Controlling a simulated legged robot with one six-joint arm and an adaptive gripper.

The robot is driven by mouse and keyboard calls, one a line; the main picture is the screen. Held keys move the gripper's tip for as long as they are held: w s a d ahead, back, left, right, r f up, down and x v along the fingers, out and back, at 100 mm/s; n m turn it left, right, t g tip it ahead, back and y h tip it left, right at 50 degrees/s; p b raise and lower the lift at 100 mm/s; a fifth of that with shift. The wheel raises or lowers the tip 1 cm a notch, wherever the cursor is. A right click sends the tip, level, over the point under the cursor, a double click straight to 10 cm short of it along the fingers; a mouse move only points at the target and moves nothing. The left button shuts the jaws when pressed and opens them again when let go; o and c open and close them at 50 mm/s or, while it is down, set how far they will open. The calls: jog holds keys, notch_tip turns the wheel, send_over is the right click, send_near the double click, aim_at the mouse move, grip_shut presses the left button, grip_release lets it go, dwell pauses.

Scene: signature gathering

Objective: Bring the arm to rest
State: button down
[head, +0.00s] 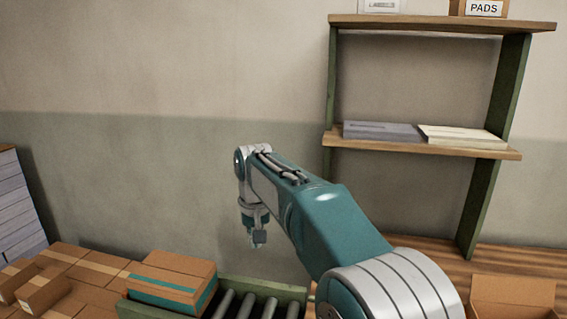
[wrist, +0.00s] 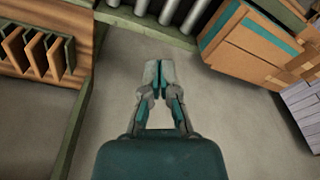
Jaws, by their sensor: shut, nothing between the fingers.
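My gripper (head: 258,238) hangs from the raised end of my teal and grey arm in the head view, pointing down in front of the wall. In the wrist view my gripper (wrist: 159,68) has its fingertips together, with nothing between them. Below it in that view is bare grey floor. It appears apart from everything around it.
A roller conveyor (head: 257,288) with a green frame runs below. A shelf (head: 424,143) holding stacks stands at the right, above a wooden bench (head: 520,258) with an open carton (head: 512,293).

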jog(key=s+d+r+m+t, duration=0.15)
jog(key=s+d+r, duration=0.25)
jog(key=s+d, duration=0.9)
jog(key=s+d+f+t, duration=0.1)
jog(key=s+d+f, duration=0.1)
jog(key=s, duration=0.3)
jog(key=s+d+f+t, duration=0.1)
jog(key=s+d+f, duration=0.2)
jog(key=s, duration=0.3)
jog(key=s+d+f+m+t, duration=0.1)
jog(key=s+d+f, duration=0.1)
jog(key=s, duration=0.3)
jog(key=shift+s+d+f+h, duration=0.2)
jog(key=shift+s+d+h, duration=0.15)
jog(key=shift+d, duration=0.15)
